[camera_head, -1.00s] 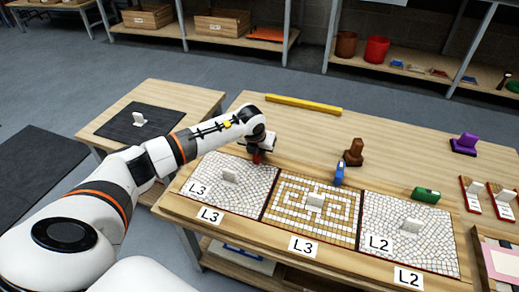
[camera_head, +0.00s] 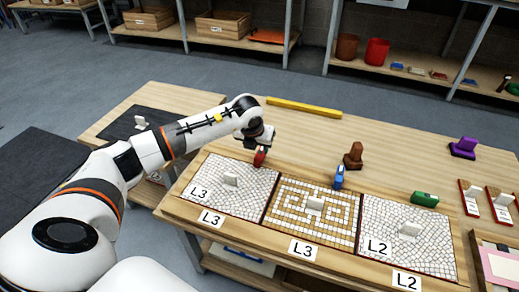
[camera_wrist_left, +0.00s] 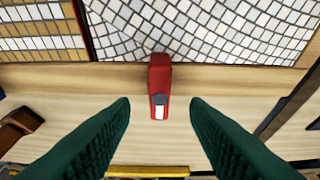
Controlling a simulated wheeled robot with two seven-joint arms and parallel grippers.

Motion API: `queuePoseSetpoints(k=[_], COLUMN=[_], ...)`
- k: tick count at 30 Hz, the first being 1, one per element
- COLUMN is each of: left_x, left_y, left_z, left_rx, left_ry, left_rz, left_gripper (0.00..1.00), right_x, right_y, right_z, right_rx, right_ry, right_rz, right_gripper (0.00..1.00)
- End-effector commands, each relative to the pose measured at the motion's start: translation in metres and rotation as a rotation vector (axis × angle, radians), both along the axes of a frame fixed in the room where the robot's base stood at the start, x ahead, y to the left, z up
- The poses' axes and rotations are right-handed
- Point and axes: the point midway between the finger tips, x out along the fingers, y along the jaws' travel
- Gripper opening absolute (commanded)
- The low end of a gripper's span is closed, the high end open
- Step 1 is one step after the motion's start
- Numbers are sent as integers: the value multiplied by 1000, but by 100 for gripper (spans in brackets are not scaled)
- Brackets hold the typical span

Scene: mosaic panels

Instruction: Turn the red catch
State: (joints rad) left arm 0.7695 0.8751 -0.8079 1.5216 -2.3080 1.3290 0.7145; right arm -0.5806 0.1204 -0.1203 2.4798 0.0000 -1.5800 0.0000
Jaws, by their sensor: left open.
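The red catch (camera_head: 260,156) sits at the back edge of the left mosaic panel marked L3 (camera_head: 222,202). In the left wrist view the catch (camera_wrist_left: 159,88) points from the panel's edge onto the wood, with a dark round spot and a white patch at its near end. My left gripper (camera_wrist_left: 160,103) is open, its green fingers on either side of the catch's near end, with a gap on both sides. In the head view the gripper (camera_head: 262,142) is just behind the catch and partly hidden by its own wrist. My right gripper is not in view.
A blue catch (camera_head: 338,177) and a green catch (camera_head: 425,199) sit behind the other two panels. A brown clamp-like object (camera_head: 353,155), a purple one (camera_head: 463,147) and a yellow bar (camera_head: 303,106) are on the table. The table between them is clear.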

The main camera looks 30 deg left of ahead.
Motion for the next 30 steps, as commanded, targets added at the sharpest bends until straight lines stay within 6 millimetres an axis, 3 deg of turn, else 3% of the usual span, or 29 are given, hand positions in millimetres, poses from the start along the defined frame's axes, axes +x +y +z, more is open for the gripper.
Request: queuePoseSetpoints(k=[3,10,30], left_x=[-9,-20,-22], left_y=[-2,-5,-10], left_z=[26,50,52], left_rx=[1,1,-14], left_ry=[-2,0,-1], left_rz=[0,1,-9], left_gripper=[42,42,42], right_x=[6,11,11], right_y=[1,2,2], right_z=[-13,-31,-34], right_rx=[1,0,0], right_ry=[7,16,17], right_rz=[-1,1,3], right_gripper=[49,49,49])
